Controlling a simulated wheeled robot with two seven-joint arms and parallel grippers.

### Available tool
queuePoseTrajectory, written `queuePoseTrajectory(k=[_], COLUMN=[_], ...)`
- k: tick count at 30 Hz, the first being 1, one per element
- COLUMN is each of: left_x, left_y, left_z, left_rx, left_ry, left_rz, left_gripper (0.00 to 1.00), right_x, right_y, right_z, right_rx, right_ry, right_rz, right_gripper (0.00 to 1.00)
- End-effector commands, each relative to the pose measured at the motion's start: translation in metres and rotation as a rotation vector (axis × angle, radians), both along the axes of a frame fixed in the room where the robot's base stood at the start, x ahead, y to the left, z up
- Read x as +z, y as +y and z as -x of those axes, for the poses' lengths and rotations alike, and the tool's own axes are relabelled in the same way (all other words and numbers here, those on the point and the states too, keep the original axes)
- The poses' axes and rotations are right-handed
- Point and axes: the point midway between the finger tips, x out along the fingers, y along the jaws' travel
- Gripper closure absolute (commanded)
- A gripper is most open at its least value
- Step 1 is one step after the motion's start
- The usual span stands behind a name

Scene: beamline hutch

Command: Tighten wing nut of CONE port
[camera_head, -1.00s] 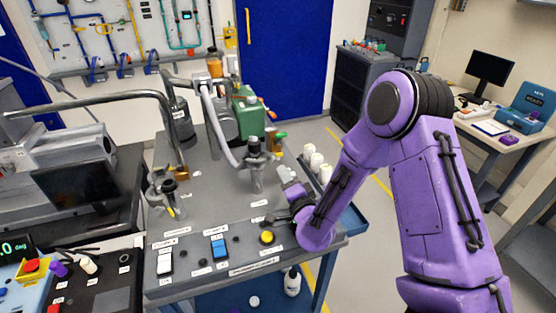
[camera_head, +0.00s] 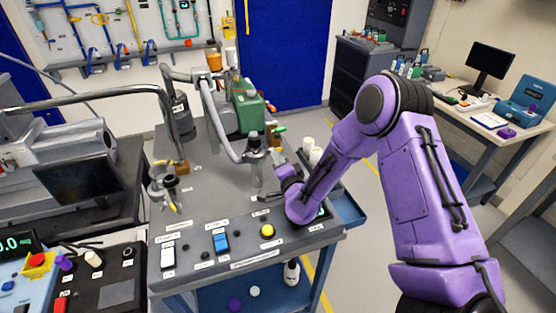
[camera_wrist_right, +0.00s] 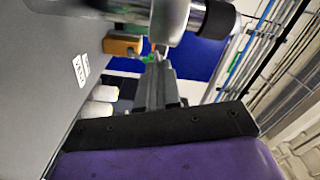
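A metal port fitting with a dark top (camera_head: 255,150) stands at the right back of the grey bench top, with a grey hose joining it. A second metal fitting (camera_head: 162,188) stands at the left. The labels are too small to read, so I cannot tell which is the CONE port, and I cannot make out its wing nut. My right gripper (camera_head: 268,197) is low over the bench, in front of and right of the right fitting. In the right wrist view its fingers (camera_wrist_right: 160,80) point towards a shiny metal cylinder (camera_wrist_right: 172,20); their gap is not clear. My left gripper is out of view.

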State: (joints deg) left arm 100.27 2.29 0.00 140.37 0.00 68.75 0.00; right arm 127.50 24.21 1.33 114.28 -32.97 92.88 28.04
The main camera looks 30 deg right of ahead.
Motion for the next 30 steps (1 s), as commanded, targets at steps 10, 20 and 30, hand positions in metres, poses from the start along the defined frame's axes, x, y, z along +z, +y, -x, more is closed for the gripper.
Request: queuePoseTrajectory(k=[10, 20, 30], left_x=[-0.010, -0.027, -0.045], left_y=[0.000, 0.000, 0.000], left_z=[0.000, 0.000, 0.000], left_rx=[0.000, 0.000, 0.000], left_ry=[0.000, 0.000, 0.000], left_rz=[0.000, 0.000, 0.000], left_gripper=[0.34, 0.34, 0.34], right_x=[-0.003, -0.005, -0.006], right_y=[0.000, -0.001, 0.000], right_z=[0.000, 0.000, 0.000], right_rx=[0.000, -0.001, 0.001], right_ry=[-0.031, -0.101, -0.169], right_rz=[-0.131, -0.418, -0.703], right_gripper=[1.00, 1.00, 1.00])
